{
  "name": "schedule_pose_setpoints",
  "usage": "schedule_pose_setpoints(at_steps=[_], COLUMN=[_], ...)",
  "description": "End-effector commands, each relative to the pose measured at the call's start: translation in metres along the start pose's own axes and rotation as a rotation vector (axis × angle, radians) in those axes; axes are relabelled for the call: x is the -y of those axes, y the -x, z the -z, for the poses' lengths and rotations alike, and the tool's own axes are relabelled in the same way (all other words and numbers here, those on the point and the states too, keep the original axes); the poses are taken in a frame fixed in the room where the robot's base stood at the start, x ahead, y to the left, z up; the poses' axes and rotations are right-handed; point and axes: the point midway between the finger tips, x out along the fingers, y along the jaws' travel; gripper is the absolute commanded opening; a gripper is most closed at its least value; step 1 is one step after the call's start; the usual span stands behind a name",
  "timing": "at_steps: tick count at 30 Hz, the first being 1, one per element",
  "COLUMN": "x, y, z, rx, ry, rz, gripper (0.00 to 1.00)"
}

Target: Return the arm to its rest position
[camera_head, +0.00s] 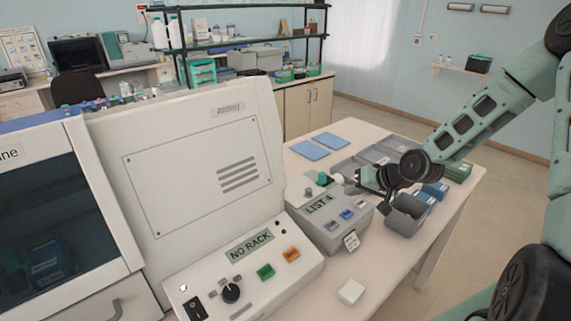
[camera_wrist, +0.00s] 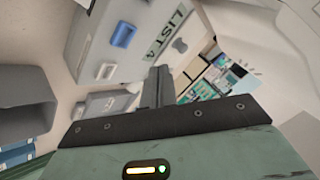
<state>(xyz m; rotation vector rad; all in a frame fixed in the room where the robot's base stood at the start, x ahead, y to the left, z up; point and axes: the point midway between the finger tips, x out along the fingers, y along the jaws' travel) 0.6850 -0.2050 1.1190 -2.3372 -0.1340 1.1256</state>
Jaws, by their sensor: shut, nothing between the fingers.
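My green arm (camera_head: 480,115) reaches in from the right in the head view. My gripper (camera_head: 357,182) is held by the right rear side of the grey box labelled LIST 4 (camera_head: 330,222). In the wrist view my gripper's fingers (camera_wrist: 158,85) are together and empty. The LIST 4 box also shows in the wrist view (camera_wrist: 120,62), with a blue button and a grey knob. Whether the fingertips touch the box cannot be told.
A large white machine (camera_head: 200,160) with a NO RACK display stands left. A grey open bin (camera_head: 405,222) stands on the table just right of the LIST 4 box, below my wrist. Two blue mats (camera_head: 310,150) lie behind, and a small white block (camera_head: 351,291) lies in front.

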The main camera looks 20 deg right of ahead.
Motion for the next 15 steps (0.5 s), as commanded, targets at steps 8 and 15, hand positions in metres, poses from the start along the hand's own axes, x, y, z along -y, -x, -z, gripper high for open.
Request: schedule_pose_setpoints(at_steps=[8, 15], x=[0.023, 0.088], y=[-0.010, -0.015], z=[-0.022, -0.098], rx=[0.088, 0.344], ry=[0.086, 0.351], rz=[-0.023, -0.113], gripper=[0.00, 0.00])
